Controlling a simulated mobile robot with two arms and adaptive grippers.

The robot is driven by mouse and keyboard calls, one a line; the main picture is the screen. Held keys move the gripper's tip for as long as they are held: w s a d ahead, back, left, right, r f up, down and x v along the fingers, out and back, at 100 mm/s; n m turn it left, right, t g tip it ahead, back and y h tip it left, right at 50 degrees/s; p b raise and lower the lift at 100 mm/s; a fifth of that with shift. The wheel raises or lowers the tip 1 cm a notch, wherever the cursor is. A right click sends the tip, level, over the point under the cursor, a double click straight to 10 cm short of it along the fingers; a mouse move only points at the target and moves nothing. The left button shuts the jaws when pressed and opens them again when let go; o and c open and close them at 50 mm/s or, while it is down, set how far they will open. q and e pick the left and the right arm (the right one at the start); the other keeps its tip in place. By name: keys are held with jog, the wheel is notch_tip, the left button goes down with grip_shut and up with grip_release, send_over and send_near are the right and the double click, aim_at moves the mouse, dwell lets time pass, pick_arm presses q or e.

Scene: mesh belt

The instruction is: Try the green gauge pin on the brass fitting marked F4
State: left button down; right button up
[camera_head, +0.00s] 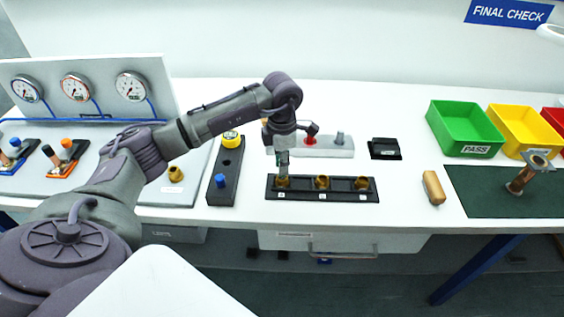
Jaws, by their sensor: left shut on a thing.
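My left gripper (282,158) reaches in over the bench and points down at the leftmost brass fitting (282,184) in a black rack (333,196). It is shut on a slim greenish thing, apparently the green gauge pin (283,172), mostly hidden by the fingers. The pin's lower end is at or just above this fitting; I cannot tell whether it is inside. A middle fitting (322,182) and a right fitting (361,183) stand in the same rack. The small white labels before them are too small to read, so I cannot tell which is F4. My right gripper is not in view.
Behind the gripper, a grey block (333,152) holds a red pin (311,131) and a grey pin (340,138). A black strip (228,165) stands left of the rack. A wooden handle (433,187) and green PASS bin (463,127) are to the right.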

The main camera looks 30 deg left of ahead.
pick_arm(q)
jog(key=shift+r, duration=0.2)
dwell(0.4)
jog(key=shift+r+p, duration=0.4)
jog(key=shift+r, duration=0.1)
jog(key=shift+r, duration=0.1)
jog(key=shift+r+p, duration=1.85)
jog(key=shift+r, duration=1.1)
